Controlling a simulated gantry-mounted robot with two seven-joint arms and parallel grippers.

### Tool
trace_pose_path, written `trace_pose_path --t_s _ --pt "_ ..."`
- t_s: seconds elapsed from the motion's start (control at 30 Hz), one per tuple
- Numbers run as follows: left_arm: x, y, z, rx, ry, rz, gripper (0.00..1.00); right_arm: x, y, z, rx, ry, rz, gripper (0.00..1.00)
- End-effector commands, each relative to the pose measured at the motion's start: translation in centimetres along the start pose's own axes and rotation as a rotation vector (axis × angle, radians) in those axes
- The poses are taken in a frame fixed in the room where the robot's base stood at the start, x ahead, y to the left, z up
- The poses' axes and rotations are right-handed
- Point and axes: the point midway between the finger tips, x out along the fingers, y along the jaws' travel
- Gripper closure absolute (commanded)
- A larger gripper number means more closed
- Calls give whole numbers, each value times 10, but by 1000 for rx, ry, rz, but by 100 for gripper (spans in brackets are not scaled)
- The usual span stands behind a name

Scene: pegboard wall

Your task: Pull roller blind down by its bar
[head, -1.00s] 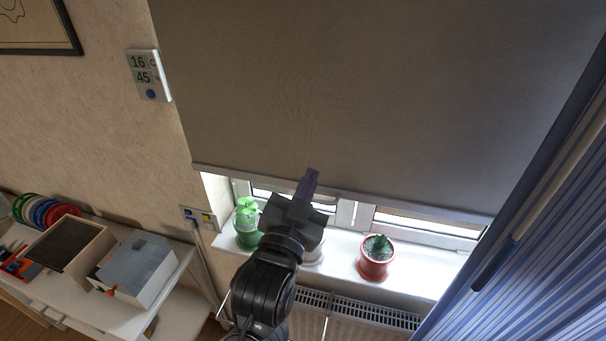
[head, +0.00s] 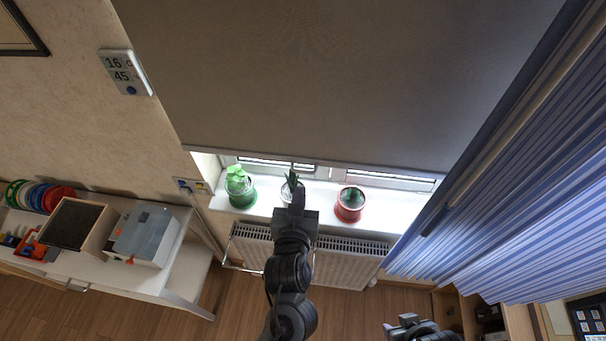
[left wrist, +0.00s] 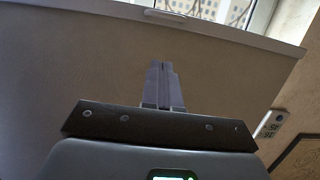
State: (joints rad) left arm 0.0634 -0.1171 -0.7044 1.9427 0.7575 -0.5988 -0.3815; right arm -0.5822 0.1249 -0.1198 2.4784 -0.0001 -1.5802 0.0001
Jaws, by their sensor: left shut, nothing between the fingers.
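The grey roller blind (head: 330,75) hangs over the upper part of the window, with its bar (head: 385,166) along the lower edge, above the sill. In the left wrist view the bar (left wrist: 235,33) crosses the top, with a small pale tab (left wrist: 165,14) at its edge. My left gripper (head: 299,190) appears just below the bar in the head view, in front of the sill. In the wrist view its fingers (left wrist: 163,85) are together and empty, with the blind's fabric behind them. My right gripper (head: 405,324) shows partly at the bottom edge; its fingers are unclear.
A green pot (head: 240,192), a partly hidden plant (head: 291,181) and a red pot (head: 349,207) stand on the sill. A radiator (head: 345,262) is below. A blue striped curtain (head: 520,190) hangs at right. A white table (head: 90,277) with boxes stands at left.

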Motion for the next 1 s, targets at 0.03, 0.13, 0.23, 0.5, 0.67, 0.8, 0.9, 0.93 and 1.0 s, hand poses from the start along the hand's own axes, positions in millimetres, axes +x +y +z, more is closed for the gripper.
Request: trace_pose_path --t_s 0.03,0.13,0.23,0.5,0.67,0.8,0.9,0.93,1.0 --pt "10 0 -2 3 1 -2 100 -2 0 -1 1 0 -1 57" --pt "28 0 -2 3 1 -2 100 -5 -1 -2 4 1 -3 57" --pt "47 0 -3 3 1 -1 100 -8 -1 -3 6 2 -5 57" --pt "84 0 12 2 -1 -1 100 -16 -1 -7 9 5 -7 57" --pt "94 0 22 1 0 -1 100 -18 -1 -8 8 5 -6 57" --pt "98 0 26 -1 1 0 100 -19 -1 -8 6 5 -5 57" --pt "99 0 28 -1 1 0 100 -19 0 -8 3 5 -3 57" --pt "100 0 28 -1 1 0 100 -19 0 -7 2 5 -2 57" --pt "100 0 28 -1 1 0 100 -19 1 -7 0 4 0 57"
